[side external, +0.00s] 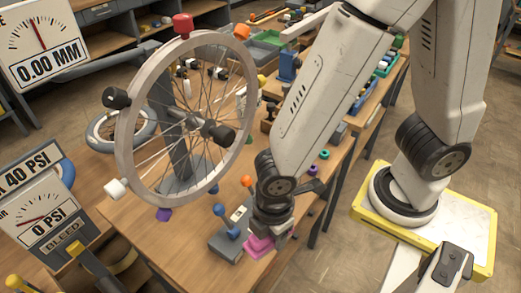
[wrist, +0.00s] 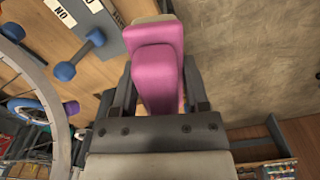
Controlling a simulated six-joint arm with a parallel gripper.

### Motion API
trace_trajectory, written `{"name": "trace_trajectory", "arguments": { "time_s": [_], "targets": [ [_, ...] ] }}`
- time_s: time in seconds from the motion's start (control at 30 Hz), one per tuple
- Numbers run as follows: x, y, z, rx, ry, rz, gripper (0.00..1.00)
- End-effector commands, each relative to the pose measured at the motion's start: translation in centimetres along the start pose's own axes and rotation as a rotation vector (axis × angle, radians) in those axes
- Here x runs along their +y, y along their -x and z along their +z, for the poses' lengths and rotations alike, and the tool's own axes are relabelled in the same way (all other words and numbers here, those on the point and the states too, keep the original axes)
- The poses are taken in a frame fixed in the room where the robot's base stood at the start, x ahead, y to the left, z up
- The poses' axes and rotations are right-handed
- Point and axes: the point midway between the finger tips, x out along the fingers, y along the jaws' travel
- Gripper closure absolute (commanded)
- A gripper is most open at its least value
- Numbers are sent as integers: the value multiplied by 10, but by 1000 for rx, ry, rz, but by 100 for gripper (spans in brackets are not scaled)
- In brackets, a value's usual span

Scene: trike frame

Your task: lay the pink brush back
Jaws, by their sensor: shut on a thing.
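The pink brush (side external: 258,247) is at the near right edge of the wooden workbench in the side view, just below my gripper (side external: 271,230). In the wrist view the pink brush (wrist: 156,65) lies between the two dark fingers of my gripper (wrist: 160,98), which is shut on it. The brush's underside and the surface below it are mostly hidden, so I cannot tell whether it touches the bench.
A grey block (side external: 225,244) with a blue dumbbell-shaped piece (side external: 226,221) and labels stands just left of the brush. A large spoked wheel (side external: 128,150) on a stand rises further left, with coloured knobs around its rim. Open floor (wrist: 250,60) lies right of the bench edge.

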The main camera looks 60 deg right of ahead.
Motion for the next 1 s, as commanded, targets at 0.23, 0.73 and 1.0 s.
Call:
{"name": "trace_trajectory", "arguments": {
  "time_s": [0.23,0.73,1.0],
  "targets": [
    [-20,-6,-9,0,234,-1,97],
    [-18,-10,-17,-1,281,-1,97],
    [0,-24,-41,-1,279,-2,97]
  ]
}}
